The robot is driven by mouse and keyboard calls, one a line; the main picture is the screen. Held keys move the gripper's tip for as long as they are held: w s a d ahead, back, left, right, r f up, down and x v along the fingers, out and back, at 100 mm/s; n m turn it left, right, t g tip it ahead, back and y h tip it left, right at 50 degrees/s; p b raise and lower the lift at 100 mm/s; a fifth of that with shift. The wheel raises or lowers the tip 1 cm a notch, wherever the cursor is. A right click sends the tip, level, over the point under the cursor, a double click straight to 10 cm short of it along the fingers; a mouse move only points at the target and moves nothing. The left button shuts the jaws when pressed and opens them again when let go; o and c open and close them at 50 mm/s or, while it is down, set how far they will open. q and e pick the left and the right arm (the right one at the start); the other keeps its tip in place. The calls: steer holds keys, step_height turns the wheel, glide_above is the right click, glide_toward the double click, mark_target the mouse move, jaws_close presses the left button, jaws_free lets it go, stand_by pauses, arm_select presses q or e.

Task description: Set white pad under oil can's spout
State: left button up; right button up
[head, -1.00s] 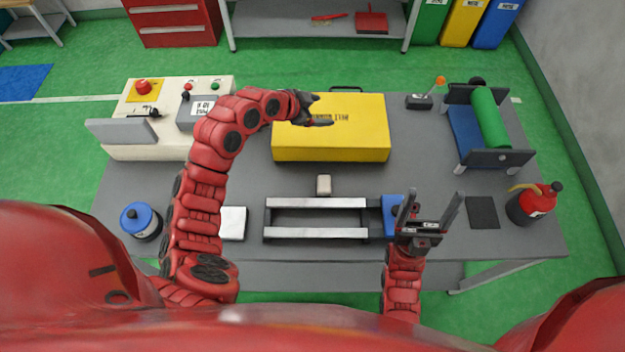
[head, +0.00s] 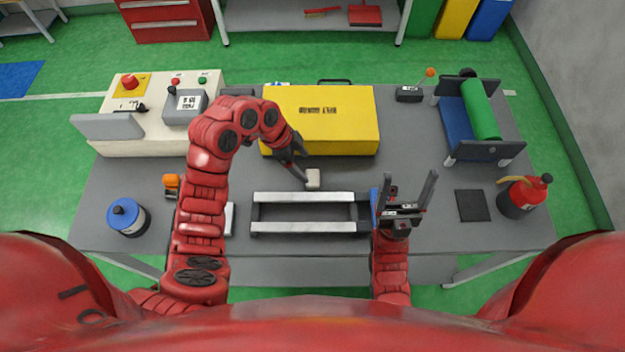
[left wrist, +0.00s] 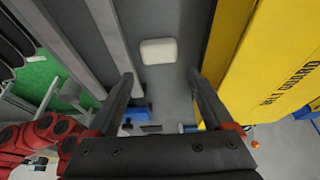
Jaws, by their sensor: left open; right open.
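A small off-white block (head: 313,179), pad-like, lies on the grey table between the yellow box and the metal frame. In the left wrist view the block (left wrist: 158,51) lies just beyond and between my open fingertips. My left gripper (head: 301,164) is open and empty beside it, angled down. A flat white square (head: 229,218) is mostly hidden behind my left arm. The red oil can (head: 520,198) stands at the table's right, its yellowish spout (head: 508,180) pointing left. My right gripper (head: 410,178) is open and empty, fingers pointing away, near the frame's right end.
A dark square mat (head: 473,205) lies left of the oil can. The metal frame (head: 305,227) lies across the front middle. The yellow box (head: 350,135) stands behind the block. A green roller unit (head: 483,110) stands back right. A blue-topped tin (head: 124,212) stands front left.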

mark_target(312, 177)
arm_select(q)
steer(key=shift+p+x, duration=0.3)
steer(key=shift+x, duration=0.55)
steer(key=shift+s+d+f+p, duration=0.15)
steer(key=shift+f+p, duration=0.3)
steer(key=shift+p, duration=0.1)
steer(key=p+x, duration=0.1)
steer(key=x, duration=0.2)
steer(key=shift+f+p, duration=0.25)
steer(key=shift+p, duration=0.1)
steer(key=shift+f, duration=0.5)
steer(key=c, duration=1)
